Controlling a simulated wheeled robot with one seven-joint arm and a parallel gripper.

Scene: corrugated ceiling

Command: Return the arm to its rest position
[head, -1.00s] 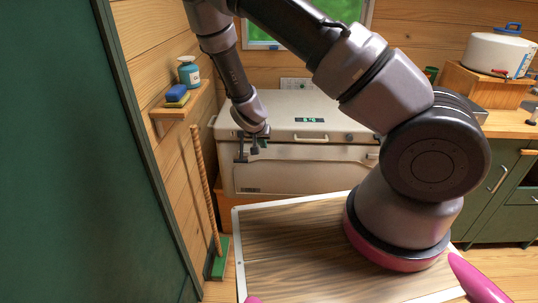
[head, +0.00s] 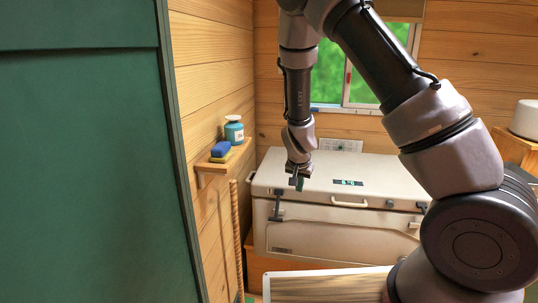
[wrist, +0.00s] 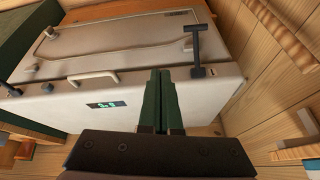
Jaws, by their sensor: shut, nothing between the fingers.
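The white cooler (head: 330,235) has a closed lid, a front handle and a small green display. In the wrist view the cooler (wrist: 120,50) fills the upper left, with a black latch beside the fingers. Whether the fingers touch the cooler cannot be told.
A small wall shelf (head: 222,160) with a blue sponge (head: 221,149) and a teal jar (head: 234,130) is left of the arm. A tall green panel (head: 90,150) fills the left side. A window (head: 350,75) is behind.

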